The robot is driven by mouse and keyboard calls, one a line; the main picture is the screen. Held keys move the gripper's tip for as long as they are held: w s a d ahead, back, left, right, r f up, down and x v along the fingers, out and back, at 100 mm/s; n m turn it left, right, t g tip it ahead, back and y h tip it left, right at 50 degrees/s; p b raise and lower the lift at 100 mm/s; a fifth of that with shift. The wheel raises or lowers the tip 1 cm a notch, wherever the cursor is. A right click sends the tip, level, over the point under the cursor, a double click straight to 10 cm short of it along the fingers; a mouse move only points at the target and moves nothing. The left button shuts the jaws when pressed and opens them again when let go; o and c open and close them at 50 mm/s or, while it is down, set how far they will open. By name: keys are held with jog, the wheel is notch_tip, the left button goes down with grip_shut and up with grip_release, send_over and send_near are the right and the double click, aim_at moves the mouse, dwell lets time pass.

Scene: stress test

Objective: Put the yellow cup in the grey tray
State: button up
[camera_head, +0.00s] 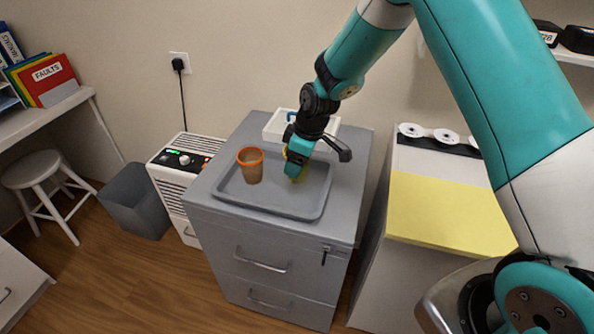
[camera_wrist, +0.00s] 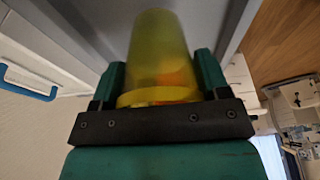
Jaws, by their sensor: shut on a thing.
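The yellow cup (camera_wrist: 158,50) is see-through and sits between the two teal fingers of my gripper (camera_wrist: 160,78) in the wrist view. In the head view my gripper (camera_head: 297,166) is over the right part of the grey tray (camera_head: 262,204). Only a small part of the yellow cup (camera_head: 299,177) shows there; my gripper hides the rest. I cannot tell whether the cup touches the tray floor. The tray lies on top of a grey drawer cabinet.
An orange-brown cup (camera_head: 250,166) stands in the left part of the tray. A white bin (camera_head: 273,126) with a blue handle is behind the tray. A yellow-topped cabinet (camera_head: 440,210) stands to the right. The tray's middle front is clear.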

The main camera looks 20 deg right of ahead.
jog(key=shift+f, duration=2.1)
jog(key=shift+f, duration=0.1)
jog(key=o, duration=1)
jog(key=v, duration=1.1)
jog(key=shift+d+r, duration=0.1)
jog(key=shift+r, duration=0.2)
jog(key=s+a+r+m, duration=0.1)
jog(key=s+a+r, duration=0.1)
jog(key=s+r, duration=0.3)
jog(key=s+a+r+m+g+y, duration=0.1)
jog(key=s+r, duration=0.4)
jog(key=s, duration=0.9)
jog(key=s+a+r+m, duration=0.1)
jog(key=s+a+r, duration=0.2)
jog(key=s+r, duration=0.3)
jog(key=s, duration=0.4)
jog(key=shift+s+a+m+g+y, duration=0.25)
jog(key=shift+a+m+g+y, duration=0.1)
jog(key=shift+m+g+y, duration=0.05)
